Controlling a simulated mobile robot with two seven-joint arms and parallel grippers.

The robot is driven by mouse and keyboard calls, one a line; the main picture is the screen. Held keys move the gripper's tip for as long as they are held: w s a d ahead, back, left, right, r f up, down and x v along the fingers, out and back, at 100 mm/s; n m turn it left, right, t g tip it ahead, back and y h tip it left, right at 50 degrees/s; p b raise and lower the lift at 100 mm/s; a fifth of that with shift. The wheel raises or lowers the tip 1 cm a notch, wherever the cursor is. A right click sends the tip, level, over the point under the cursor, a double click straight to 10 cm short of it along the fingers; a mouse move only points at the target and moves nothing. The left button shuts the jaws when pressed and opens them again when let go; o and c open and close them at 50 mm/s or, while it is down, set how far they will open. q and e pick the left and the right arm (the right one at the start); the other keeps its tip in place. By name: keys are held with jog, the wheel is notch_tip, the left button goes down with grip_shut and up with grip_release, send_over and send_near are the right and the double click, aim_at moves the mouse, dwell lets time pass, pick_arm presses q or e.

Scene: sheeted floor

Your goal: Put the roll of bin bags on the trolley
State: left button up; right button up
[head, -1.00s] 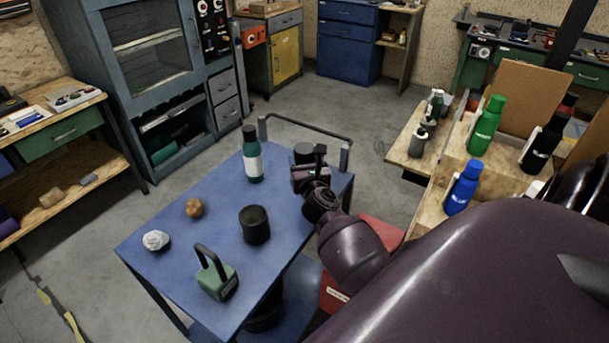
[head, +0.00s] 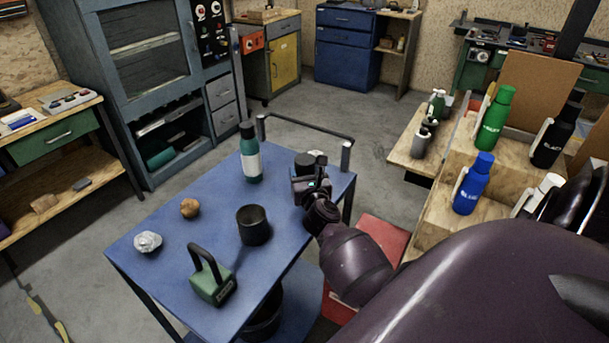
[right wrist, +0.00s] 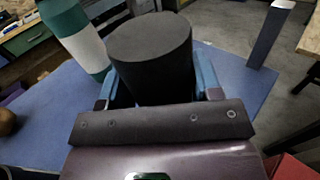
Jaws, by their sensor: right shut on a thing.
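The trolley (head: 180,258) is a blue table-like cart with a metal handle at its far end. My right gripper (head: 305,172) is over the trolley's right far part, shut on a black cylinder, which I take for the roll of bin bags (head: 304,159). In the right wrist view the roll (right wrist: 152,62) stands upright between the blue fingers, the trolley top (right wrist: 235,95) behind it. Its lower end is hidden, so I cannot tell whether it touches the top. My left gripper is not in view.
On the trolley stand a teal and white bottle (head: 250,155), a black cylinder (head: 253,226), a green weight-like block with a handle (head: 212,280), a brown ball (head: 189,208) and a crumpled silvery ball (head: 147,242). Wooden steps with bottles (head: 470,185) stand at the right.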

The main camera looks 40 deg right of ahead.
jog(key=shift+f, duration=0.15)
jog(key=o, duration=1.1)
jog(key=shift+s+r, duration=0.1)
jog(key=shift+r, duration=0.1)
jog(key=p+v, duration=0.1)
jog(key=v, duration=0.5)
jog(key=shift+s+a, duration=0.25)
jog(key=shift+s, duration=0.1)
jog(key=shift+s+a, duration=0.15)
jog(key=shift+s, duration=0.15)
jog(key=shift+f, duration=0.15)
